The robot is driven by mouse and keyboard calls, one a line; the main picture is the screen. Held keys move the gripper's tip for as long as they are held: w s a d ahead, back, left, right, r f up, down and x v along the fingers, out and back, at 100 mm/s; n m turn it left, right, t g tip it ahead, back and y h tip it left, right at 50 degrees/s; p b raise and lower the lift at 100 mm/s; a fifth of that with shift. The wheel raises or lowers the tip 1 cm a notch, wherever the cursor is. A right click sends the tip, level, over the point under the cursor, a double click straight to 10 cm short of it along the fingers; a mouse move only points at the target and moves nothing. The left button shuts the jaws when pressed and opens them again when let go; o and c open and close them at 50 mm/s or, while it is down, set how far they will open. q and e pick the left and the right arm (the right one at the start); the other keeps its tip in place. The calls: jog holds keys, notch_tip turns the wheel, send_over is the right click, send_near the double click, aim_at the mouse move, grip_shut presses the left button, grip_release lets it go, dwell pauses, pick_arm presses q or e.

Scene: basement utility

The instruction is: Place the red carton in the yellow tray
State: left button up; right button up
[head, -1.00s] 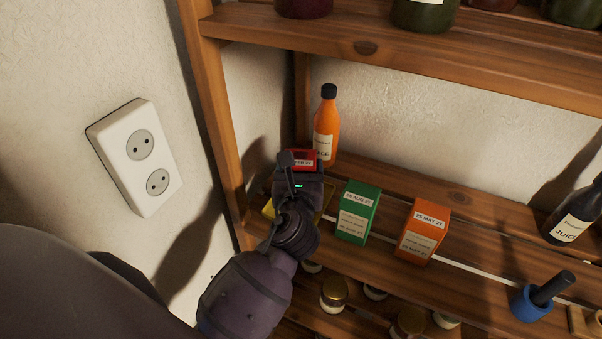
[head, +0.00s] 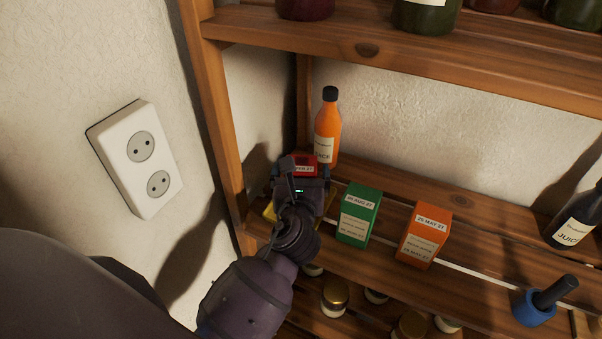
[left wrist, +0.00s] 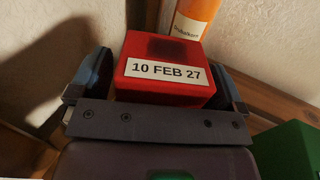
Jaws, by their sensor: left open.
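The red carton (head: 306,159) stands near the shelf's left end, in front of the orange juice bottle, with a "10 FEB 27" label. It also shows in the left wrist view (left wrist: 165,55). My left gripper (left wrist: 160,85) is open, with one finger on each side of the carton; whether they touch it I cannot tell. In the head view my left gripper (head: 302,172) covers the carton's lower part. The yellow tray (head: 268,210) shows only at its edges beneath my gripper. The carton's base is hidden, so I cannot tell whether it rests in the tray. My right gripper is out of view.
A green carton (head: 358,214) stands close to the right of my left gripper, with an orange carton (head: 424,234) beyond it. The orange juice bottle (head: 327,130) is close behind. The shelf post (head: 222,125) bounds the left side, and an upper shelf (head: 400,60) overhangs.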

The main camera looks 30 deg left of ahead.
pick_arm(q)
jog(key=v, duration=1)
jog(key=shift+s+d, duration=0.15)
jog(key=shift+s, duration=0.15)
jog(key=shift+s+d, duration=0.3)
jog(key=shift+s, duration=0.3)
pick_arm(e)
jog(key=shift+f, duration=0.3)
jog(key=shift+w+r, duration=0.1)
